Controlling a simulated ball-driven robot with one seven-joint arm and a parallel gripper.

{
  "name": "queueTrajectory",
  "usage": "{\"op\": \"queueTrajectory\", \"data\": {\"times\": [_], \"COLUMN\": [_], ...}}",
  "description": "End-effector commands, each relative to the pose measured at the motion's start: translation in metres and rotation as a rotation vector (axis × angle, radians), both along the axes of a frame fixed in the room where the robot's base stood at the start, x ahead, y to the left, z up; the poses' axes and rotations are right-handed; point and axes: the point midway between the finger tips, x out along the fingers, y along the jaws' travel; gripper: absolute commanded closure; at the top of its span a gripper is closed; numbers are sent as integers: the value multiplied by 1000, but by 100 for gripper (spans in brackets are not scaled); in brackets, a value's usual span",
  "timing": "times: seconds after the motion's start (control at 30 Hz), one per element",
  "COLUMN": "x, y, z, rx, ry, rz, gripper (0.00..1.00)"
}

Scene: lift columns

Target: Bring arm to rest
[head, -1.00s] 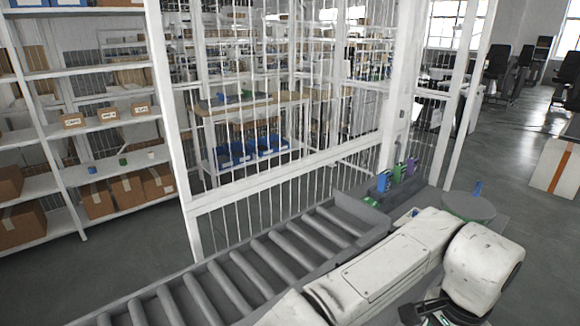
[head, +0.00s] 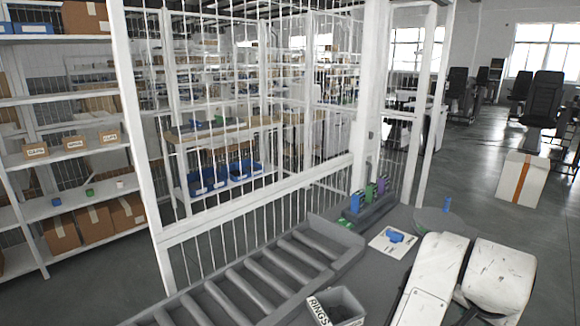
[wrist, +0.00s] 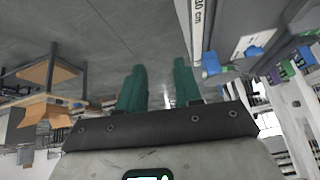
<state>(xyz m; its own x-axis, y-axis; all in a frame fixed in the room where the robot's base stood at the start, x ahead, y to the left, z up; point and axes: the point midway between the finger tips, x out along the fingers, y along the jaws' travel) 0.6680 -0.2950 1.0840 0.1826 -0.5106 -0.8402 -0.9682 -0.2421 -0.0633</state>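My gripper (wrist: 160,88) shows in the wrist view with its two teal fingers spread apart. No object shows between them, and grey floor lies behind. In the head view my white arm is folded at the lower right, over the right end of the grey worktop (head: 376,268). The gripper itself is out of sight in the head view.
A grey bin labelled RINGS (head: 320,311) stands beside the roller conveyor (head: 245,289). A white sheet with a blue piece (head: 395,237), a rack of coloured pieces (head: 368,208) and a round disc (head: 438,222) are near my arm. A wire cage (head: 250,220) stands behind.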

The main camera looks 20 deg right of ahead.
Motion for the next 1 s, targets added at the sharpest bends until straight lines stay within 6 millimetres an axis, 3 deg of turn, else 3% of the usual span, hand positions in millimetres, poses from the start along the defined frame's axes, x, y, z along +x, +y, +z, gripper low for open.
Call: {"op": "queueTrajectory", "data": {"times": [0.1,0.23,0.43,0.63,0.8,1.0], "x": [2,6,2,-29,-78,-126], "y": [-9,-4,25,80,143,201], "z": [0,-12,-58,-128,-189,-226], "rx": [-104,-171,-191,-95,64,221], "ry": [41,96,211,333,411,444], "rz": [130,291,567,850,1071,1221], "gripper": [66,66,66,66,66,66]}}
